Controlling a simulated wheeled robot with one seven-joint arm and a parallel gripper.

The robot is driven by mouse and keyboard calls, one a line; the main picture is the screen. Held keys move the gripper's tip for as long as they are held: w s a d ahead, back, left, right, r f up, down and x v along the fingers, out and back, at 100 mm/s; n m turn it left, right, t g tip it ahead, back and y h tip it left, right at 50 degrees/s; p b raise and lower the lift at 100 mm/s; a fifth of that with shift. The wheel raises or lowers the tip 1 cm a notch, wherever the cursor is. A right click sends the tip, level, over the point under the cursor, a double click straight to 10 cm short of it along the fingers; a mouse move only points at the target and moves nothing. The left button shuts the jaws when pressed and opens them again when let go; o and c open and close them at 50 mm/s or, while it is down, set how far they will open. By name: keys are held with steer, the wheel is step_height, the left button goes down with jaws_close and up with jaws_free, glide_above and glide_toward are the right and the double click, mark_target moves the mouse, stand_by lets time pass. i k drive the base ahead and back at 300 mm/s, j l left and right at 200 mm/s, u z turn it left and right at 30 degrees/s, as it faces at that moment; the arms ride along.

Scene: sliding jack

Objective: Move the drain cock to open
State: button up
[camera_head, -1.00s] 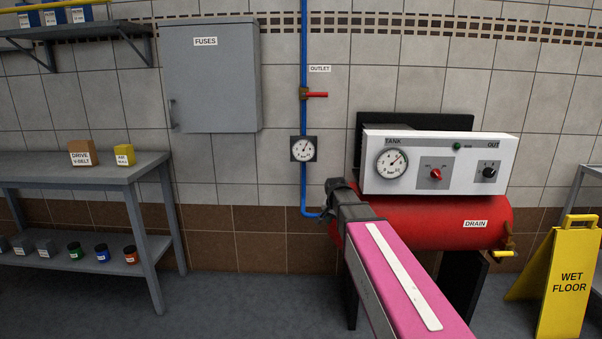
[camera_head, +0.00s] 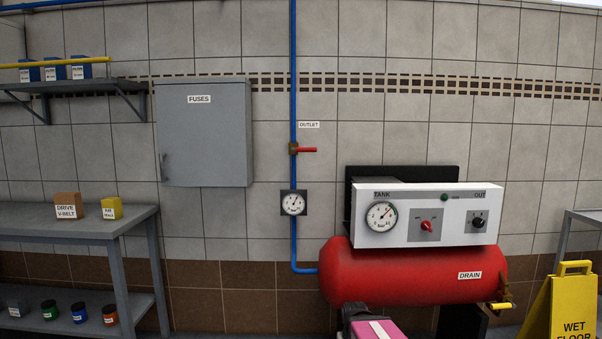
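The drain cock (camera_head: 499,305) is at the lower right end of the red tank (camera_head: 400,275), just below the white DRAIN label (camera_head: 469,275). It has a brass body and a yellow lever that lies about level.
A yellow wet floor sign (camera_head: 568,310) stands close to the right of the drain cock. The white control panel (camera_head: 425,217) sits above the tank. A red outlet valve (camera_head: 305,149) is on the blue pipe. A grey bench (camera_head: 85,225) stands at the left.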

mark_target(509, 304)
steer(key=l+z, duration=0.15)
steer(key=z, duration=0.2)
steer(key=i+l+z, duration=0.15)
steer(key=z, duration=0.2)
steer(key=l+z, duration=0.1)
steer(key=z, duration=0.2)
steer(key=k+j+z, duration=0.1)
steer(key=z, duration=0.15)
steer(key=k+j+z, duration=0.25)
steer(key=i+l, duration=0.05)
steer(key=i, duration=0.05)
